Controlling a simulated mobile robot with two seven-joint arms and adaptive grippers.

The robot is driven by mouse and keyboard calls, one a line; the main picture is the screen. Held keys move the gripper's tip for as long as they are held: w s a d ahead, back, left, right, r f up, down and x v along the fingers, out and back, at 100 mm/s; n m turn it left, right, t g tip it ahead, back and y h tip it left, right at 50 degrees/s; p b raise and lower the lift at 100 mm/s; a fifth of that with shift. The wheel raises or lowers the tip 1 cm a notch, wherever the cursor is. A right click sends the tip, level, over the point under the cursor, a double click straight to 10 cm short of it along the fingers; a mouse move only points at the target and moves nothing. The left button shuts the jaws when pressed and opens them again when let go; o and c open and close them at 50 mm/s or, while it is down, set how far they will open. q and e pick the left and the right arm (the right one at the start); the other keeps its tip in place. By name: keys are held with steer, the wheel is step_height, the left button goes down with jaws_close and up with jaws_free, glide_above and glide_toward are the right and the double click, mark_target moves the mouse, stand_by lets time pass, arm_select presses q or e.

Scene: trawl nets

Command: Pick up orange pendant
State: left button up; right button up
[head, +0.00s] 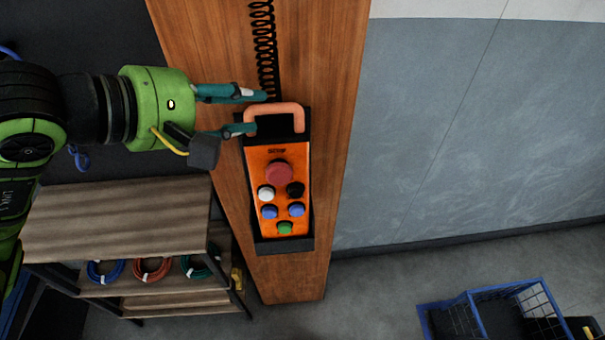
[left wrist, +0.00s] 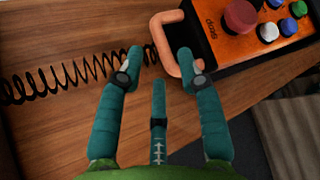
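The orange pendant (head: 261,160) hangs upright in a dark holder (head: 285,245) on a wooden post. It has a large red button, several smaller buttons and a pale orange loop handle (head: 275,108) on top. My left gripper (head: 262,112) is open at the left side of this handle. In the left wrist view the pendant (left wrist: 236,47) is at the upper right, and the handle (left wrist: 163,42) reaches into the space between the left gripper's fingertips (left wrist: 160,58). The fingers are spread apart and do not visibly clamp it. My right gripper is not in view.
A black coiled cord (head: 265,45) runs up the wooden post (head: 330,90) behind the pendant. A wooden shelf (head: 110,215) with coiled cables stands at the lower left. A blue wire basket (head: 495,310) is on the floor at lower right.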

mark_target(269, 105)
arm_select(q)
steer(key=shift+r+x, duration=0.25)
steer(key=shift+x, duration=0.95)
steer(key=shift+f, duration=0.15)
steer(key=shift+w+d+f+p, duration=0.2)
steer(key=shift+w+f+p, duration=0.25)
steer(key=shift+w+p, duration=0.15)
steer(key=x, duration=0.2)
steer(key=shift+w+d+f, duration=0.15)
steer(key=shift+w+d, duration=0.05)
steer(key=shift+d, duration=0.05)
steer(key=shift+w+d+f, duration=0.1)
steer(key=shift+w+d, duration=0.05)
steer(key=shift+d, duration=0.05)
steer(key=shift+a, duration=0.15)
jaws_close()
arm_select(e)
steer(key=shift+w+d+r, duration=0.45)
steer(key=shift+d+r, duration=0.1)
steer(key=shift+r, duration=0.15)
